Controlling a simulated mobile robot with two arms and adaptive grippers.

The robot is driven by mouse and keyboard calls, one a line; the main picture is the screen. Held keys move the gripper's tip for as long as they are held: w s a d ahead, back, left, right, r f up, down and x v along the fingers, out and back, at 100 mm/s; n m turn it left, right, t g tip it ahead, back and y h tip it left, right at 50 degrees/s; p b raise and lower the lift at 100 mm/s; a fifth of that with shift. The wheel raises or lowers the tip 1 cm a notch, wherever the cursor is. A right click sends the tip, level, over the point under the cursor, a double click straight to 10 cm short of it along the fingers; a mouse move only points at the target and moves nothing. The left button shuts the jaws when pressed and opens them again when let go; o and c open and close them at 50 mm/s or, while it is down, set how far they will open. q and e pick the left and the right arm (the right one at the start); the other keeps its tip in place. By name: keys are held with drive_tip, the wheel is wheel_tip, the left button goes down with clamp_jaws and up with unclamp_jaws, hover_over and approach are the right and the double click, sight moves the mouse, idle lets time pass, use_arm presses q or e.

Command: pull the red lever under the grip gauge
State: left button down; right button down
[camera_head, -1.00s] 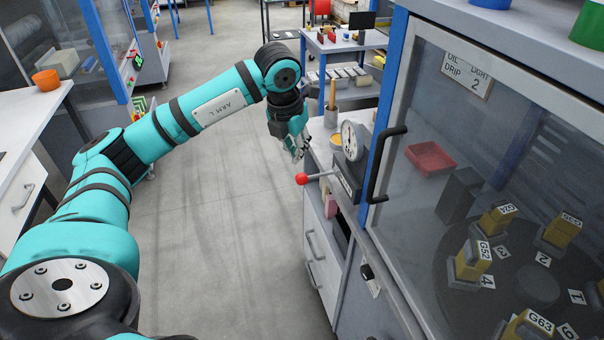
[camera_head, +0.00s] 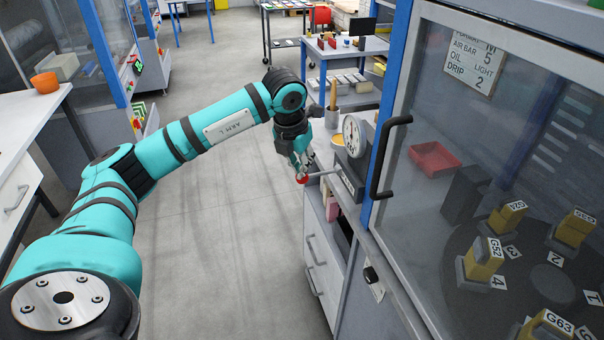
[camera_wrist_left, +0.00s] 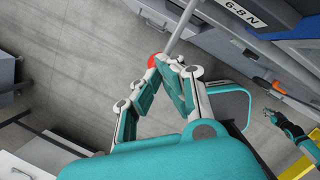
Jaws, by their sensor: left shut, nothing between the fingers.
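The grip gauge (camera_head: 354,136) has a round white dial and stands on the bench edge beside the glazed cabinet. The lever's red ball knob (camera_head: 302,179) sticks out to the left below it, on a grey rod. My left gripper (camera_head: 301,168) is at the knob, with its fingers shut and nothing between them. In the left wrist view the fingertips (camera_wrist_left: 165,62) meet right beside the red knob (camera_wrist_left: 153,60) and partly cover it; whether they touch cannot be told. A small teal gripper (camera_wrist_left: 271,117), seemingly my right one, shows at the right edge there; its jaws are unclear.
The cabinet's black handle (camera_head: 389,160) stands out just right of the gauge. Drawers (camera_head: 322,262) lie below the lever. The floor to the left is clear.

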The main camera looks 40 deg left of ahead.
use_arm(q)
drive_tip(key=b+x, duration=0.1)
drive_tip(key=x, duration=0.1)
drive_tip(key=s+b+x, duration=0.1)
drive_tip(key=b+x, duration=0.1)
drive_tip(key=shift+d+f+b, duration=0.1)
drive_tip(key=shift+f+b, duration=0.2)
drive_tip(key=shift+f, duration=0.05)
drive_tip(key=shift+r, duration=0.1)
drive_tip(key=shift+s, duration=0.1)
drive_tip(key=s, duration=0.1)
drive_tip(key=s+r, duration=0.1)
drive_tip(key=shift+s+d, duration=0.15)
drive_tip(key=shift+s, duration=0.25)
